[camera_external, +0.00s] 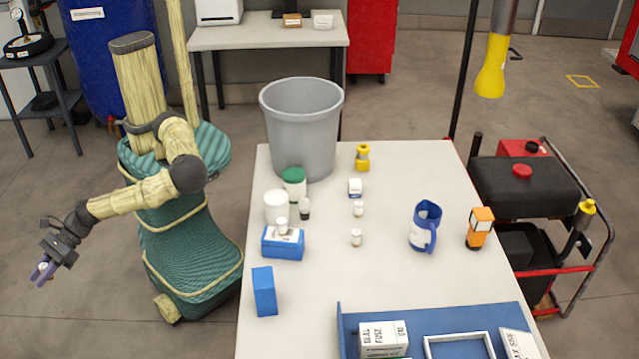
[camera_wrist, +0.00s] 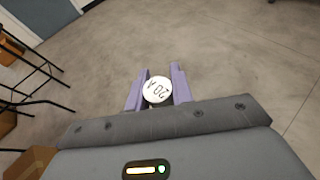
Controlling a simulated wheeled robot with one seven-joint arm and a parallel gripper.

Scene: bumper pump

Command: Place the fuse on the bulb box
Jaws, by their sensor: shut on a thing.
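My gripper (camera_external: 43,271) is at the far left of the outside view, out over the floor and well away from the table. In the wrist view its purple fingers (camera_wrist: 158,88) are shut on the fuse (camera_wrist: 157,91), a small piece with a round white top marked "20A". I cannot read which box is the bulb box. A blue box with a white top (camera_external: 282,244) lies at the table's left side, with a small white piece (camera_external: 282,227) on it. A plain blue box (camera_external: 264,292) stands nearer the left edge.
The table's middle is mostly clear.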

